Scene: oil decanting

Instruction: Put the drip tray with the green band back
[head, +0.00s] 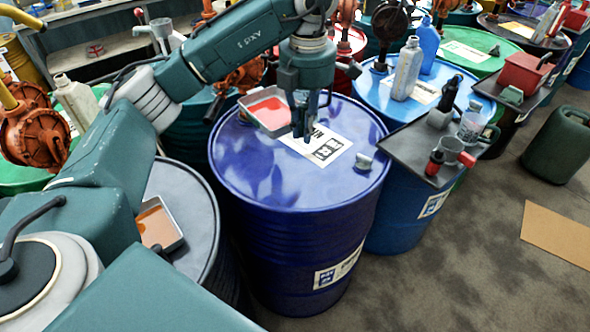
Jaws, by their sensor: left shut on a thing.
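A grey drip tray (283,125) with red liquid in it is at the back left of the dark blue drum's top (265,175). My left gripper (304,132) points down at the tray's right side and is shut on it. I cannot tell whether the tray rests on the drum or hangs just above it. No green band shows on its visible sides. A second tray (180,240) with brown liquid sits on a dark grey drum (195,200) at the left, partly hidden by my arm. My right gripper is not in view.
A white label (330,150) and a small grey cap (363,161) lie on the dark blue drum. A dark board (405,150) with bottles and cups is close on its right. A lighter blue drum (385,95) carries a grey bottle (407,70). Rusty pumps stand behind.

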